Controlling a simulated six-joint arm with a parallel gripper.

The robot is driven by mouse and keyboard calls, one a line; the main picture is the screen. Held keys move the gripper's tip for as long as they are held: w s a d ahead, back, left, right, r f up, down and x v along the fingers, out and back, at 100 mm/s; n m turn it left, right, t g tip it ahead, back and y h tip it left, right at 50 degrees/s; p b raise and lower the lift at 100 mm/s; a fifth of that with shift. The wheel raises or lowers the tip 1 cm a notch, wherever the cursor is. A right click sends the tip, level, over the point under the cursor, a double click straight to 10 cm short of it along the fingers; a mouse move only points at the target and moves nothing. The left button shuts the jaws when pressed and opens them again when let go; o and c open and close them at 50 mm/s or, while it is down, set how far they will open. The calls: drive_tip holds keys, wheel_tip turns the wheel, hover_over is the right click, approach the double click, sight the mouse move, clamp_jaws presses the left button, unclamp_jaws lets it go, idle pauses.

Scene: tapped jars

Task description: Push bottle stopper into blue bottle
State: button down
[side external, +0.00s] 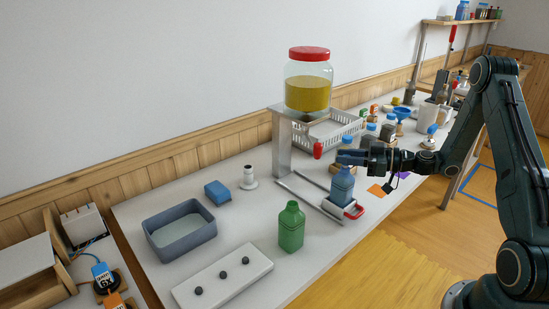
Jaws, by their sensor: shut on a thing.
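The blue bottle (342,188) stands upright on a small red-edged holder at the front end of two metal rails. My gripper (350,157) reaches in from the right, level, right over the bottle's mouth. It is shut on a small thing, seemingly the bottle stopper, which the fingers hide. The bottle's neck is also largely hidden by the fingers, so I cannot tell whether the stopper touches or sits in it.
A green bottle (291,227) stands left of the blue one. A white board (215,284) with three dark knobs lies in front. A grey tub (179,231) and blue block (217,192) are further left. A large red-lidded jar (307,80) stands on a metal stand behind.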

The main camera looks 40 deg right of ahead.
drive_tip(key=shift+f, duration=0.75)
drive_tip(key=c, duration=1.1)
unclamp_jaws()
drive_tip(key=shift+o, duration=0.2)
drive_tip(key=shift+v, duration=1.4)
wheel_tip(320, 180, up, 7)
